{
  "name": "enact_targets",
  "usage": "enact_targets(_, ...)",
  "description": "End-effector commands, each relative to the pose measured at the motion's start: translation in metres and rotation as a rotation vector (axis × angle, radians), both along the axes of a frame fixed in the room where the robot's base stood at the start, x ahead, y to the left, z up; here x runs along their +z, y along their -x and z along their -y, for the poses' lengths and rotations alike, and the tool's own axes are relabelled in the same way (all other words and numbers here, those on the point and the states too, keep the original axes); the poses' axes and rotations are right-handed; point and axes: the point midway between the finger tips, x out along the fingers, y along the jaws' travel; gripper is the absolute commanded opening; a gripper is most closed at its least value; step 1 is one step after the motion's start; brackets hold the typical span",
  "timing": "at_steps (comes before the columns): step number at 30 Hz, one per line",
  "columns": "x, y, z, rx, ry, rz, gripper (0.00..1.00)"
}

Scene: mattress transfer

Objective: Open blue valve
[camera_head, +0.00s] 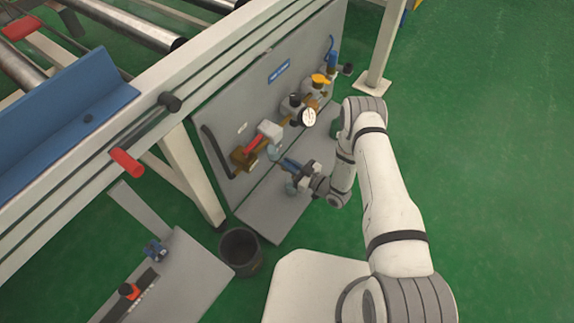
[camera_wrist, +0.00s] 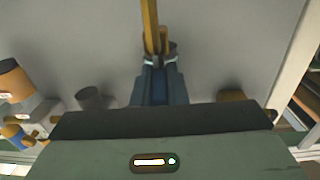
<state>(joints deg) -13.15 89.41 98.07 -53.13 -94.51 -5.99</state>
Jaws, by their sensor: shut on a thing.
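The valve panel (camera_head: 228,108) carries a row of fittings. My gripper (camera_head: 288,163) is low in front of the panel, apart from the upright blue handle. In the wrist view its blue-grey fingers (camera_wrist: 158,62) are close together around the end of a narrow yellow bar (camera_wrist: 150,25). The bar does not show clearly in the head view. The held end is hidden between the fingers.
A dark bucket (camera_head: 240,250) stands on the green floor below the panel. A roller frame (camera_head: 90,185) with a blue rail is on the left, and a white post (camera_head: 384,45) is at the upper right. The floor on the right is clear.

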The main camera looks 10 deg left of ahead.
Motion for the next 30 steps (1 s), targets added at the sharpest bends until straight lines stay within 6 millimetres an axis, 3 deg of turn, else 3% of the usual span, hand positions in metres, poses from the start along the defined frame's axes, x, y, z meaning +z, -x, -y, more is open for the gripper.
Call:
enact_targets(19, 0.0004, -0.0071, 0.0047, 0.027, 0.002, 0.004, 0.0)
enact_targets(20, 0.0005, -0.007, 0.0047, 0.027, 0.002, 0.004, 0.15)
enact_targets(22, 0.0004, -0.0065, 0.0043, 0.029, 0.002, 0.004, 0.21)
enact_targets(30, 0.0003, -0.0043, 0.0028, 0.035, 0.0, 0.002, 0.22)
